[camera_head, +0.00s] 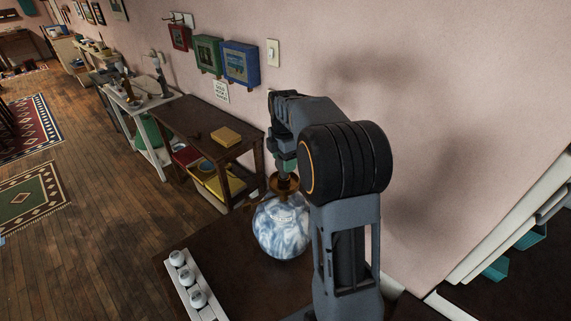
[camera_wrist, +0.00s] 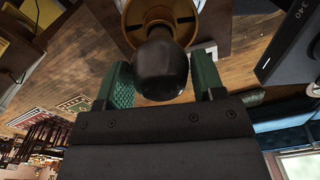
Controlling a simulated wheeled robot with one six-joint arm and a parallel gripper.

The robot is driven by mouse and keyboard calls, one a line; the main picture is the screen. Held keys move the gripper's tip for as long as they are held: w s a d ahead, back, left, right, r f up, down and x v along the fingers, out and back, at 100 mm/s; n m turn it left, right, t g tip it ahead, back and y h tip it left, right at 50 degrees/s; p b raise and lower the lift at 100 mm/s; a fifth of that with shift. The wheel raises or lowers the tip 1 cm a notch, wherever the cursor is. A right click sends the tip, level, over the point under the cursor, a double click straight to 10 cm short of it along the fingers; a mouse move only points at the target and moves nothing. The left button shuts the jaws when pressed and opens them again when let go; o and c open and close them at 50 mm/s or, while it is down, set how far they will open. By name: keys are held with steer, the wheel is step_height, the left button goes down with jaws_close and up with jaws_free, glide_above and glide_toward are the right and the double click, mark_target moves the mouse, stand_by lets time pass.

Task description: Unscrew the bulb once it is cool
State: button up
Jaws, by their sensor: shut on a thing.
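A lamp (camera_head: 282,228) with a round blue-and-white marbled body stands on the dark table, with a brass-coloured collar (camera_head: 285,184) on top. The collar also shows at the top of the wrist view (camera_wrist: 133,18). A dark, rounded bulb (camera_wrist: 162,66) sticks out of it and looks unlit. My gripper (camera_head: 286,164) reaches down over the lamp from above. In the wrist view its green ridged fingers (camera_wrist: 162,82) stand on either side of the bulb, shut on it. In the head view the bulb is hidden by my gripper.
A white rack (camera_head: 190,287) with several pale round pieces lies left of the lamp. The wall with a light switch (camera_head: 273,52) is close behind my arm. A brown side table (camera_head: 205,125) stands beyond; wooden floor is open at left.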

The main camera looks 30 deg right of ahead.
steer(key=n+p, duration=0.1)
steer(key=n, duration=0.4)
steer(key=shift+r, duration=0.15)
steer(key=n+p, duration=0.1)
steer(key=n, duration=0.5)
steer(key=o, duration=1.1)
steer(key=shift+c, duration=0.2)
